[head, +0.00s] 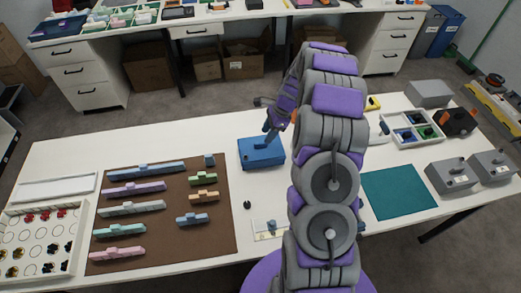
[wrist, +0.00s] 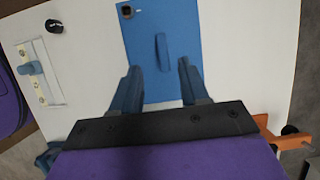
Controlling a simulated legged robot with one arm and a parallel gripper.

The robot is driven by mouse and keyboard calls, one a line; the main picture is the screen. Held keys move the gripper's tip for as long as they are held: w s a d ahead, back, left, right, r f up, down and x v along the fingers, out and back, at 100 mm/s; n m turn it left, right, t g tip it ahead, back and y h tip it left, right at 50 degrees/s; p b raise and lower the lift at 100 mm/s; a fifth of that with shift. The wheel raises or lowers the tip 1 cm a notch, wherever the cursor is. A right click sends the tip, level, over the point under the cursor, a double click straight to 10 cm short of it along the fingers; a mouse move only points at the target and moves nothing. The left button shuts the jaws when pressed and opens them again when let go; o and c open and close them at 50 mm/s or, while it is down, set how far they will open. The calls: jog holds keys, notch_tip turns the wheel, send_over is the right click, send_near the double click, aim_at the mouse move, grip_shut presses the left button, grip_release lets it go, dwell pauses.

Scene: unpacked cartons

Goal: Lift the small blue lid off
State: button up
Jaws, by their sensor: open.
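A small blue box with a blue lid (head: 261,155) sits on the white table near the middle. In the wrist view the flat blue lid (wrist: 148,32) carries a raised bar handle (wrist: 162,52), with a dark round detail near one corner. My gripper (head: 271,128) is over the box in the head view. In the wrist view its two fingers (wrist: 158,72) are apart, one to each side of the handle's line, with the handle just beyond the tips. Nothing is between them. The gap in height to the lid is hard to tell.
A brown mat (head: 163,243) with several coloured knobbed pieces lies left. A small black knob (head: 247,205) and a pale plate (head: 268,230) lie near the box. A teal mat (head: 399,191), grey boxes (head: 452,176) and a tray (head: 411,128) are right.

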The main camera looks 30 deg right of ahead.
aim_at(261, 143)
jog(key=shift+w+a+f, duration=0.1)
jog(key=shift+a+f, duration=0.25)
jog(key=shift+f, duration=0.15)
jog(key=f, duration=0.1)
jog(key=f+b, duration=0.1)
jog(key=f, duration=0.1)
jog(key=f+b, duration=0.1)
jog(key=shift+w+f, duration=0.15)
jog(key=shift+w, duration=0.25)
jog(key=shift+a+f, duration=0.2)
jog(key=shift+a+r, duration=0.15)
jog(key=shift+a, duration=0.5)
jog(key=shift+c, duration=0.3)
jog(key=c, duration=0.3)
jog(key=shift+d, duration=0.5)
jog(key=c, duration=0.5)
jog(key=shift+a, duration=0.1)
grip_shut()
jog(key=shift+a, duration=0.1)
